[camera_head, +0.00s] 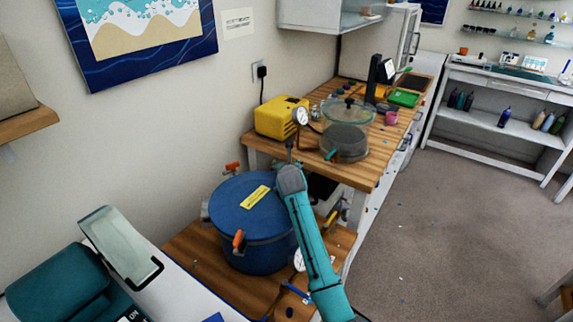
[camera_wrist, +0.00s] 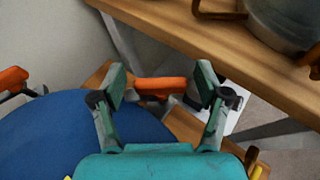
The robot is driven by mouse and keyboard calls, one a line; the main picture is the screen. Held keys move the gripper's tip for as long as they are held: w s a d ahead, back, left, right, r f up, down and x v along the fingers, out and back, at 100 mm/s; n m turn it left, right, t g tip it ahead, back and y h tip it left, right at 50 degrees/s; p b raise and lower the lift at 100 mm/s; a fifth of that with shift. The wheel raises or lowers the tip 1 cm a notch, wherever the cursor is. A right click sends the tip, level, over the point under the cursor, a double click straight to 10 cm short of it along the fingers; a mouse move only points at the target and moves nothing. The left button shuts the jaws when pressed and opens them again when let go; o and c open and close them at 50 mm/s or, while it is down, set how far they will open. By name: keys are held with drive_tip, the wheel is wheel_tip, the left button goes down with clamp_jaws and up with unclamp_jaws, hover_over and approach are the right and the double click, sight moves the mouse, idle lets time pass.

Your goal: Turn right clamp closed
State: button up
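The blue pressure pot (camera_head: 250,225) stands on the low wooden shelf with its lid on and a yellow label on top. The right clamp's orange handle (camera_wrist: 160,86) lies crosswise between the fingers of my gripper (camera_wrist: 161,84) in the wrist view. The fingers are wide apart, one near each end of the handle; I cannot tell whether they touch it. In the head view my teal arm hides the right clamp and most of my gripper. Other orange clamp handles show at the pot's front (camera_head: 238,240) and back (camera_head: 232,168); the back one also shows in the wrist view (camera_wrist: 12,79).
The wooden bench (camera_head: 368,172) is close behind the pot, its edge near my gripper. It bears a yellow pump (camera_head: 281,118) and a clear chamber (camera_head: 345,140). A gauge (camera_head: 299,260) is at the pot's right side. The floor at right is open.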

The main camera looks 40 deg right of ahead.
drive_tip(key=shift+r, duration=0.1)
drive_tip(key=v, duration=1.2)
